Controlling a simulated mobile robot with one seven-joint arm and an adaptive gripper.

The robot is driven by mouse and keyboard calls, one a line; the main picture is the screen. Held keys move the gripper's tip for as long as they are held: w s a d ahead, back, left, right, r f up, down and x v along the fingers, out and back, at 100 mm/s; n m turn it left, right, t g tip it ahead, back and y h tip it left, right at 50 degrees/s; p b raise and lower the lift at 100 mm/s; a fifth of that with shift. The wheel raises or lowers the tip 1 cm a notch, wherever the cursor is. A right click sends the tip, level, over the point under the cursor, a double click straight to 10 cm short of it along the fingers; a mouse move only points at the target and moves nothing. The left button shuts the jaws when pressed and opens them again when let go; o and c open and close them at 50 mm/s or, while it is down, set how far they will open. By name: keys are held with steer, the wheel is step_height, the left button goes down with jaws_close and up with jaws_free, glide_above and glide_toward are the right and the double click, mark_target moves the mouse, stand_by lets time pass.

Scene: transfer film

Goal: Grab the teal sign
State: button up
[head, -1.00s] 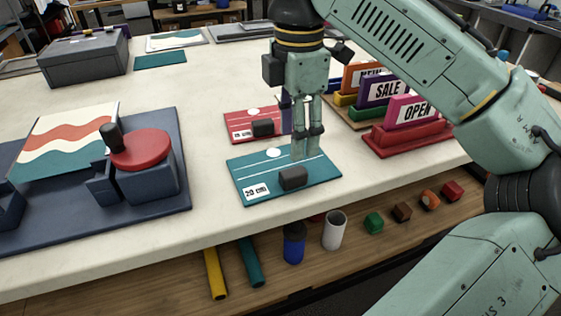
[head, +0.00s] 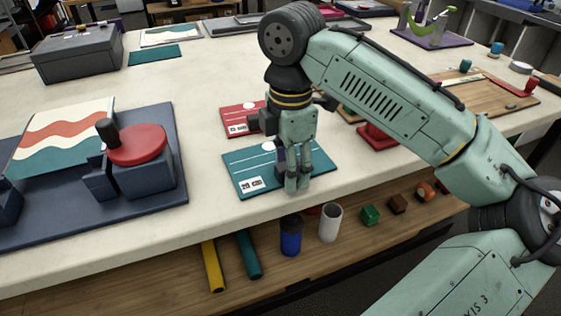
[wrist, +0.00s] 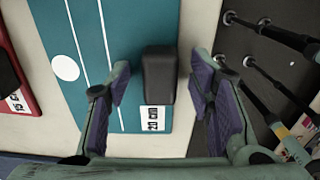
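A flat teal board (head: 245,170) with white lines, a white dot and a "20 cm" label lies near the table's front edge. It is the teal sign-like thing nearest my gripper. A dark grey block (wrist: 159,75) sits on it. My gripper (head: 297,187) is open above the board's right part, pointing down. In the wrist view my gripper (wrist: 162,88) has one finger on each side of the block, with gaps. The block is hidden behind my fingers in the head view. I cannot tell whether my fingertips touch the board.
A red board (head: 240,118) lies just behind. A red sign holder (head: 378,136) is partly hidden by my arm. A navy base (head: 165,185) with a red disc press (head: 137,146) stands left. A lower shelf (head: 330,250) holds tubes, cans and small blocks. A flat teal sheet (head: 154,54) lies at the back.

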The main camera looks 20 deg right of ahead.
jaws_close()
stand_by(0.4)
